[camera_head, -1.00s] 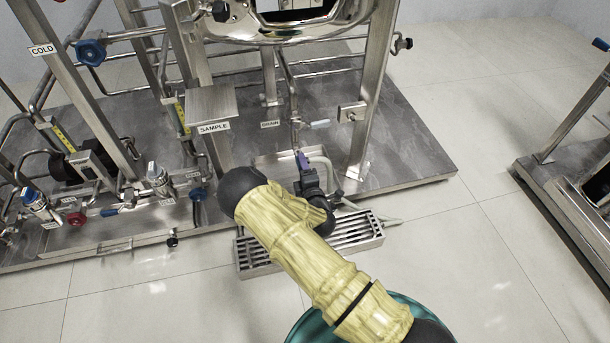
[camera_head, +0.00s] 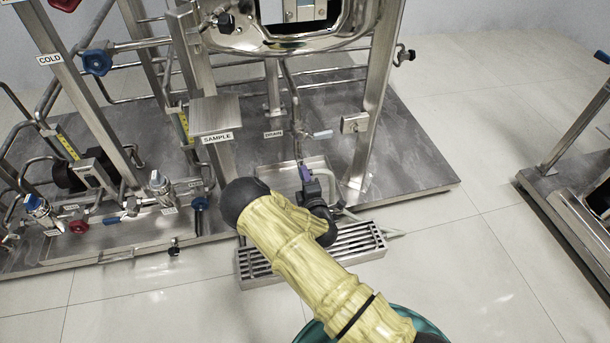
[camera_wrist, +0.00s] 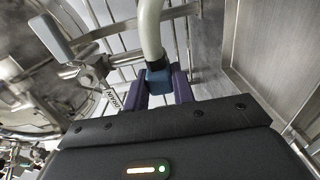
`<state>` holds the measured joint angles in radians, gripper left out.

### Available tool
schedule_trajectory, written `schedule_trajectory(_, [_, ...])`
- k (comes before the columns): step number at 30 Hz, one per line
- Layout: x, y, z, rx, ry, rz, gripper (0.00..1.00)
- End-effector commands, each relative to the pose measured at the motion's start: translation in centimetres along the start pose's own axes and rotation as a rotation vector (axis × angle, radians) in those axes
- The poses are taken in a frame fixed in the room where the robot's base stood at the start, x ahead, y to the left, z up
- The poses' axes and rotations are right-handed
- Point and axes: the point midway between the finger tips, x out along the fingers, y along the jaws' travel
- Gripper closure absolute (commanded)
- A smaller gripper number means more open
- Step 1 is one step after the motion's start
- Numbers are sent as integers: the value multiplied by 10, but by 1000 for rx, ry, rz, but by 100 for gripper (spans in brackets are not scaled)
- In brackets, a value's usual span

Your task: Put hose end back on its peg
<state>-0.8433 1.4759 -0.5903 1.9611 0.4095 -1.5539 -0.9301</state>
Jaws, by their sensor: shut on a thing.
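My gripper (camera_head: 306,174) is low over the shallow steel tray under the vessel, in the head view. In the wrist view its purple fingers (camera_wrist: 162,90) are shut on the blue hose end (camera_wrist: 158,78). A pale hose (camera_wrist: 150,28) runs up from that end, out of the top of the picture.
The steel tray (camera_head: 268,170) lies beneath the drain valve (camera_head: 318,134). A slotted floor grate (camera_head: 365,240) lies at the skid's front edge. The SAMPLE shelf (camera_head: 215,115) and the right leg (camera_head: 372,110) flank the gripper. Floor to the right is clear up to another skid (camera_head: 575,190).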

Motion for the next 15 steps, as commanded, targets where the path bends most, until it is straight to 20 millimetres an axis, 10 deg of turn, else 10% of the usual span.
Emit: schedule_trajectory(15, [-7,0,0,0,0,2,100])
